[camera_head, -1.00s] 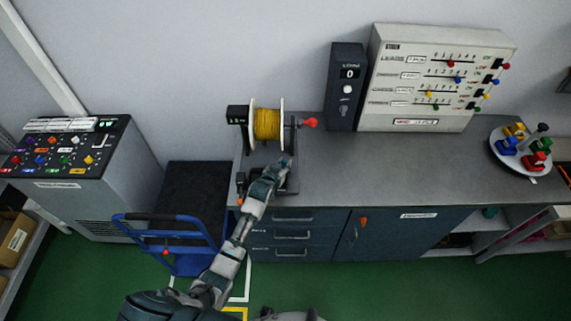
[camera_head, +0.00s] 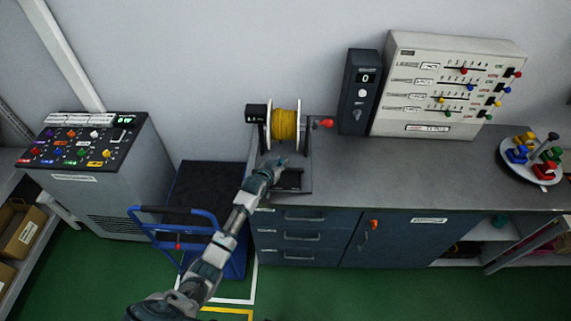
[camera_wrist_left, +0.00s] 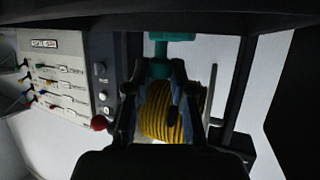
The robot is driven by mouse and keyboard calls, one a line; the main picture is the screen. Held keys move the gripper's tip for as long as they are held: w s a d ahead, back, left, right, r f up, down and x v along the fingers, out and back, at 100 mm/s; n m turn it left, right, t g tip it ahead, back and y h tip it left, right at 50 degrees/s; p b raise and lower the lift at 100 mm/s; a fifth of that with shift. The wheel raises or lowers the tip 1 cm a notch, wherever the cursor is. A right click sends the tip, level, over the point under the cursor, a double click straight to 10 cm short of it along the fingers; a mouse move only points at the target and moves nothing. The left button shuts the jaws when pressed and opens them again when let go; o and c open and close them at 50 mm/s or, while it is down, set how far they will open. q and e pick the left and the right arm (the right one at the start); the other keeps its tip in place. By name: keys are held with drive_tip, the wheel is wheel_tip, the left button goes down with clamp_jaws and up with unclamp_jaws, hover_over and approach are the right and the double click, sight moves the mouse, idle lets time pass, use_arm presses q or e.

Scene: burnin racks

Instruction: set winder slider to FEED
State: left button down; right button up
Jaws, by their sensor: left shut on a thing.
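The winder (camera_head: 308,182) stands at the left end of the grey bench, with a spool of yellow wire (camera_head: 286,125) and a red crank knob (camera_head: 326,124). My left gripper (camera_head: 275,165) is low in front of the spool, over the winder's base. It is shut on a small part there, seemingly the winder slider, which the fingers hide. The slider's marks cannot be read. In the left wrist view the gripper's dark fingers (camera_wrist_left: 164,78) stand in front of the yellow spool (camera_wrist_left: 160,112), with the red knob (camera_wrist_left: 98,123) to their left. My right gripper is out of view.
A dark counter box (camera_head: 360,92) reading 0 and a pale slider panel (camera_head: 400,62) stand behind and right. A round tray (camera_head: 532,173) of coloured pieces is far right. A blue trolley (camera_head: 190,212) and a button console (camera_head: 85,148) are left. The middle bench is clear.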

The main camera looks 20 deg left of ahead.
use_arm(q)
drive_tip(key=shift+s+a+f, duration=0.15)
drive_tip(key=shift+a+f, duration=0.2)
drive_tip(key=shift+f, duration=0.05)
drive_tip(key=shift+d, duration=0.35)
drive_tip(key=c, duration=1.2)
unclamp_jaws()
drive_tip(key=shift+r, duration=0.1)
drive_tip(key=shift+o, duration=1)
drive_tip(key=shift+a, duration=0.1)
drive_tip(key=shift+a+r, duration=0.15)
drive_tip(key=shift+a, duration=0.25)
drive_tip(key=shift+s+r, duration=0.15)
drive_tip(key=shift+s, duration=0.4)
drive_tip(key=v, duration=1)
drive_tip(key=shift+s+a, duration=0.15)
drive_tip(key=shift+s, duration=0.15)
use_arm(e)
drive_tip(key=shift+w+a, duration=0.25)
